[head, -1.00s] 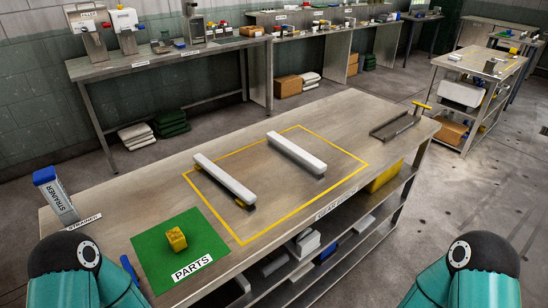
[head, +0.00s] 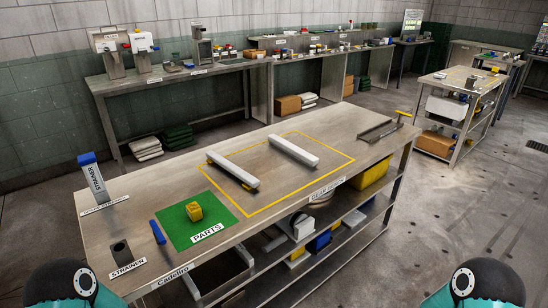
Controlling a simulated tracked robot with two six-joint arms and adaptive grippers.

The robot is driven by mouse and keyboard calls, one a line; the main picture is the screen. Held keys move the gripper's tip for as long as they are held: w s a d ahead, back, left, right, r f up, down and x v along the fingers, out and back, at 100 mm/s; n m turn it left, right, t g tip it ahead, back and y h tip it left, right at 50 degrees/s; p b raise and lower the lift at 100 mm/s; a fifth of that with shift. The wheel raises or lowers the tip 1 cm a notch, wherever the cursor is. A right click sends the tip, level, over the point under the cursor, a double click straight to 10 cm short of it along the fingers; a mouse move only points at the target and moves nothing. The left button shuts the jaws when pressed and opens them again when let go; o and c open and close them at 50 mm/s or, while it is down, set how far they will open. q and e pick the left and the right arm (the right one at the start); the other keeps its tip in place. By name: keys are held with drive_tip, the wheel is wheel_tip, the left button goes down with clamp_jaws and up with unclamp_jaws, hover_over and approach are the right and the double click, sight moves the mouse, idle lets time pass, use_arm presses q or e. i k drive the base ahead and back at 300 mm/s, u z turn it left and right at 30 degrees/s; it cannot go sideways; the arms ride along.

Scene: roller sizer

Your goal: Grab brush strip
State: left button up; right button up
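No part in the head view is labelled as the brush strip, so I cannot tell for sure which one it is. A long dark metal channel (head: 374,131) lies at the right end of the workbench, with a yellow-topped tool (head: 402,115) beside it. Two pale long bars, one left (head: 234,170) and one right (head: 294,150), lie apart inside a yellow outline. A yellow block (head: 194,211) sits on the green PARTS mat (head: 174,219).
A blue item (head: 158,231) lies beside the mat, and a dark holder (head: 121,252) stands near the front-left corner. Shelves below hold a yellow bin (head: 373,172). Open floor lies to the right.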

sight(308, 159)
drive_tip(key=z, duration=0.35)
drive_tip(key=i, duration=1)
drive_tip(key=u, duration=2)
drive_tip(key=i, duration=0.15)
drive_tip(key=u, duration=1.2)
drive_tip(key=k, duration=1.85)
drive_tip(key=u, duration=0.05)
